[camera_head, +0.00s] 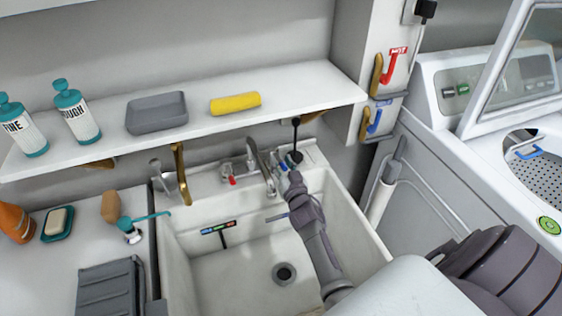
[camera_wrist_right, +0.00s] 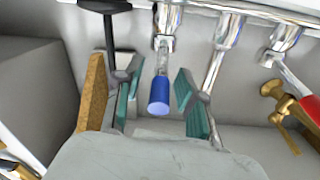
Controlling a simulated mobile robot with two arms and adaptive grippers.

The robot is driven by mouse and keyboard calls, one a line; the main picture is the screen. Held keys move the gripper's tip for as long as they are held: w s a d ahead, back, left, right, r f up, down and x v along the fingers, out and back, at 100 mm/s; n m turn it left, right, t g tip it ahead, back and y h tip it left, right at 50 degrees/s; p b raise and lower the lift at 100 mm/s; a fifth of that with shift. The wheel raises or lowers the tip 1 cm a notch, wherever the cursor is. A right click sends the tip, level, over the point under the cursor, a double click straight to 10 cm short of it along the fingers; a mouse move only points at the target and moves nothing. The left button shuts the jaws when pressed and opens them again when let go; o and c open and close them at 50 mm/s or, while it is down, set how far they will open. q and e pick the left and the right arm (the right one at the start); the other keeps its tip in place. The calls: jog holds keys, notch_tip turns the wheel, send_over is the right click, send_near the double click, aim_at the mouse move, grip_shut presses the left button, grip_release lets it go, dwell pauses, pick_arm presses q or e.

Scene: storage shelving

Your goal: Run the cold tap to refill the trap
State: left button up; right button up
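The cold tap's blue lever (camera_wrist_right: 159,98) shows in the right wrist view, hanging from a chrome stem. My right gripper (camera_wrist_right: 158,105) is open, with one teal finger on each side of the blue lever and visible gaps between them. In the head view the same gripper (camera_head: 284,171) is at the back rim of the sink, beside the chrome spout (camera_head: 258,163), and mostly hides the cold tap. The red-handled hot tap (camera_head: 230,179) is left of the spout. The white sink (camera_head: 339,222) has a dark drain (camera_head: 284,273). I see no running water. My left gripper is out of view.
A white shelf (camera_head: 200,128) overhangs the back of the sink. A black item (camera_head: 295,146) hangs close to my right gripper. In the wrist view, a tan piece (camera_wrist_right: 93,92) stands left of the fingers. A washing machine (camera_head: 445,95) is at right.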

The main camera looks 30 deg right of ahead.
jog(key=shift+w+d, duration=0.15)
jog(key=shift+w, duration=0.2)
grip_shut()
